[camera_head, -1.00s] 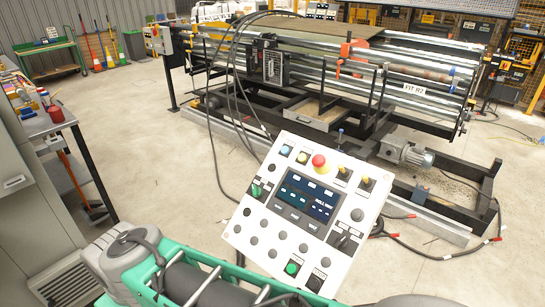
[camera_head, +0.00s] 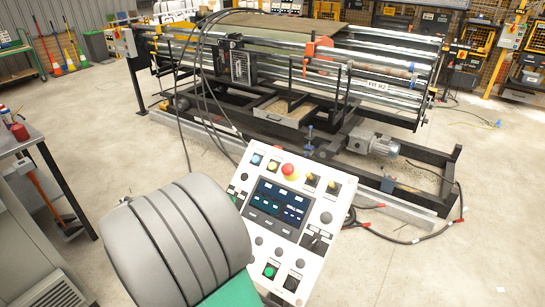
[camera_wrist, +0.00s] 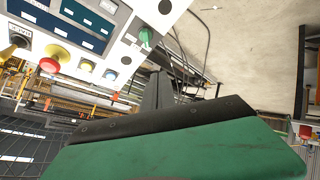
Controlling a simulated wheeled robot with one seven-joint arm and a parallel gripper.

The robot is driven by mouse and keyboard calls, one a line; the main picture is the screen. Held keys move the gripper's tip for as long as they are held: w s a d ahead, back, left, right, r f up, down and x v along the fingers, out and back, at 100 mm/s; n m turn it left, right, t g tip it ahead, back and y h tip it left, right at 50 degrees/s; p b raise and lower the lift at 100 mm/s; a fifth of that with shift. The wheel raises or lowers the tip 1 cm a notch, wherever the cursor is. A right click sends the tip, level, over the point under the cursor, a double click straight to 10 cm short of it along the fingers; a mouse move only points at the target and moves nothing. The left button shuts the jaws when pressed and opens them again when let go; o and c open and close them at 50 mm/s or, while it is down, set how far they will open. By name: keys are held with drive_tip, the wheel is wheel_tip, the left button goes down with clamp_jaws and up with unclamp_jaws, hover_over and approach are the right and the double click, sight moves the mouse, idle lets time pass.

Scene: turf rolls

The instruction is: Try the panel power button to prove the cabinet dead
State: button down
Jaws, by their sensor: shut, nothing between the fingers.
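The white control panel (camera_head: 318,236) stands tilted at the centre front of the head view. Its screen (camera_head: 278,210) is lit with coloured rows. It carries a red emergency stop (camera_head: 289,170), a lit green button (camera_head: 270,271) beside a black one (camera_head: 291,284), and several other knobs. Labels are too small to tell which is the power button. In the wrist view, the panel (camera_wrist: 128,52) appears upside down at upper left, with its green selector (camera_wrist: 146,37) nearest. My gripper (camera_wrist: 158,92) is shut and empty, apart from the panel. In the head view my arm hides it.
The roll machine (camera_head: 300,80) with metal rollers stands behind the panel, cables hanging from its top. A motor (camera_head: 372,143) and red-tipped leads (camera_head: 405,241) lie at its right front. A grey bench (camera_head: 20,140) is at left. Open concrete floor lies between.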

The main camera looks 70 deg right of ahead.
sight(272, 166)
drive_tip(key=s+d+r+g+h+p, duration=0.1)
drive_tip(key=s+d+r+h+p, duration=0.1)
drive_tip(key=s+d, duration=0.3)
drive_tip(key=s+d+r+g+h+p, duration=0.2)
drive_tip(key=s+d+r+h, duration=0.2)
drive_tip(key=d, duration=0.6)
drive_tip(key=shift+s+d+r+h, duration=0.35)
drive_tip(key=shift+s+r, duration=0.35)
drive_tip(key=shift+s, duration=0.3)
drive_tip(key=d+f+b, duration=0.1)
drive_tip(key=f, duration=0.1)
drive_tip(key=d+f+b, duration=0.1)
drive_tip(key=d+f, duration=0.1)
drive_tip(key=d+f+b, duration=0.2)
drive_tip(key=shift+s+f, duration=0.25)
drive_tip(key=shift+s, duration=0.15)
drive_tip(key=shift+d+f, duration=0.15)
drive_tip(key=shift+d, duration=0.2)
drive_tip(key=shift+f, duration=0.1)
